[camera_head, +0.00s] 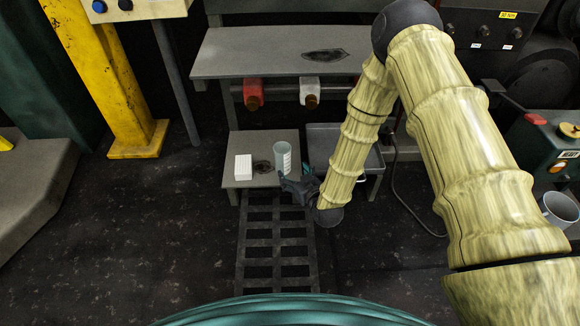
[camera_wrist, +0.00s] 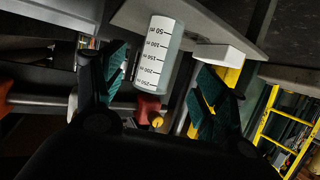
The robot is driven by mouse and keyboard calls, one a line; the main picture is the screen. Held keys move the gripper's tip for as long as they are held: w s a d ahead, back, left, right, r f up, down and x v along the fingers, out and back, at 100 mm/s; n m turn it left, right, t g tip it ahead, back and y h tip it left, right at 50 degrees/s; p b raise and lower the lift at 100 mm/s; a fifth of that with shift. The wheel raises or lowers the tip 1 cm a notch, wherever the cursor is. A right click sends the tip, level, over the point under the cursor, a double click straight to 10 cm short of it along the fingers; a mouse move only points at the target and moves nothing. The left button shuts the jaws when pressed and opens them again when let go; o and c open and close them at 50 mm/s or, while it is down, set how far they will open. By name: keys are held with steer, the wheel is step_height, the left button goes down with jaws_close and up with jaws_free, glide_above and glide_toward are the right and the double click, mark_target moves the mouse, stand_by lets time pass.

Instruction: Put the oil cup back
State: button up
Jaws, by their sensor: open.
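A pale translucent cup with a millilitre scale (camera_head: 283,155), which looks like the oil cup, stands upright on a low grey stand (camera_head: 240,142). It also shows large in the wrist view (camera_wrist: 158,52), in the gap between my two fingers. My gripper (camera_head: 298,186) is just in front of the cup in the head view, at the stand's front edge. Its teal-padded fingers are spread apart in the wrist view (camera_wrist: 162,75). I cannot tell whether either finger touches the cup.
A white block (camera_head: 243,167) stands left of the cup, with a dark stain (camera_head: 262,167) between. A grey tray (camera_head: 325,132) is to the right. Red (camera_head: 253,94) and white (camera_head: 309,91) fittings hang under the upper shelf (camera_head: 270,62). A grey mug (camera_head: 559,208) is far right.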

steer(key=shift+s+d+r, duration=0.15)
steer(key=shift+s, duration=0.25)
steer(key=s+d+f+m+g+h, duration=0.15)
steer(key=s+d+f+g, duration=0.3)
steer(key=s, duration=0.65)
steer(key=s+d+f+m+g+h, duration=0.1)
steer(key=s+d+f+g+h, duration=0.15)
steer(key=s+d+f, duration=0.55)
steer(key=s+d+r+m+g, duration=0.1)
steer(key=s+d+g, duration=0.1)
steer(key=s, duration=0.9)
steer(key=s+d+r+m+g+h, duration=0.1)
steer(key=s+d+g, duration=0.2)
steer(key=s, duration=0.8)
steer(key=shift+d+g, duration=0.35)
steer(key=shift+g, duration=0.15)
steer(key=shift+s+r+m, duration=0.1)
steer(key=shift+r+m, duration=0.1)
steer(key=shift+m, duration=0.05)
step_height(320, 180, up, 41)
steer(key=p, duration=4.1)
steer(key=shift+r+p, duration=0.15)
steer(key=shift+p, duration=0.2)
